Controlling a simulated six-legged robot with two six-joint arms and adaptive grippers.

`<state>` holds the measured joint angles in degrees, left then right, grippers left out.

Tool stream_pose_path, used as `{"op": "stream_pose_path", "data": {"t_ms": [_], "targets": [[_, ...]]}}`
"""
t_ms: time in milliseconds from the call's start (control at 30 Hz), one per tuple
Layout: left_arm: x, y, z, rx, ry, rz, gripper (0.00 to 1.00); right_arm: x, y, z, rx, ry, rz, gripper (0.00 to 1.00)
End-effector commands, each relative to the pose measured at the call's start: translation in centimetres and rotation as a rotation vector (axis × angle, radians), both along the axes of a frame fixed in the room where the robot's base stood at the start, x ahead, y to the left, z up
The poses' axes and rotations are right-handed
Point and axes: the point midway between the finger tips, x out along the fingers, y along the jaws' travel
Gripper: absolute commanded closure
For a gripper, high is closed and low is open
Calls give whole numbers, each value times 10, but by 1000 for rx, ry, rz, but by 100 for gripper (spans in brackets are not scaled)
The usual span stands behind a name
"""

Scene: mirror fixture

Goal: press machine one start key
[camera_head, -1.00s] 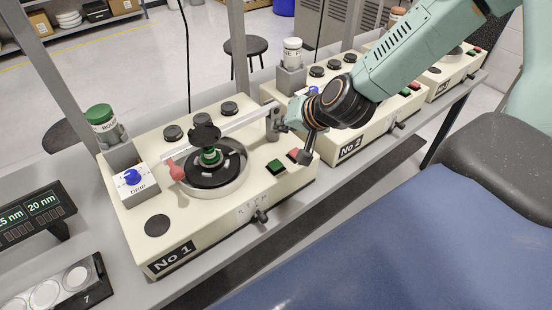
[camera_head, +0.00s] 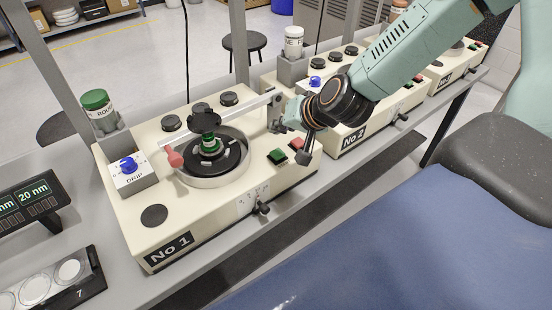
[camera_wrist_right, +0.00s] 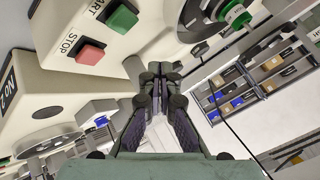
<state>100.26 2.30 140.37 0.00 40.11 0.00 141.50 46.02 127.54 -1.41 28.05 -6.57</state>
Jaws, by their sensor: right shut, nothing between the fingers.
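Machine No 1 (camera_head: 205,215) is a cream box with a round dish and a swing arm on top. Its green start key (camera_head: 277,156) and red stop key (camera_head: 297,143) sit near its right front corner. My right gripper (camera_head: 303,158) is shut and empty, beside the stop key and to the right of the start key. In the right wrist view, the start key (camera_wrist_right: 122,18) and stop key (camera_wrist_right: 90,52) lie up and left of my shut fingertips (camera_wrist_right: 160,74), with no clear contact. My left gripper is not in view.
Machine No 2 (camera_head: 352,140) stands just right, beneath my right arm, with another machine beyond it. A blue knob (camera_head: 129,165), a green-lidded bottle (camera_head: 98,108) and the swing arm (camera_head: 225,118) rise from machine No 1. A digital display (camera_head: 30,200) stands at left.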

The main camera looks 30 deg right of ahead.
Motion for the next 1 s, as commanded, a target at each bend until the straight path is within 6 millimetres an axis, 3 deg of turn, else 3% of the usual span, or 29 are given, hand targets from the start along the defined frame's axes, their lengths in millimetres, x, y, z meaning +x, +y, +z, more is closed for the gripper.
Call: {"op": "stream_pose_path", "data": {"t_ms": [33,433,1000], "targets": [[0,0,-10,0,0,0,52,0,0,-10,0,-1,-1,100],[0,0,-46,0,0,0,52,0,0,-47,-1,0,1,100],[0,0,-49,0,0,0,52,0,0,-50,0,0,0,100]]}}
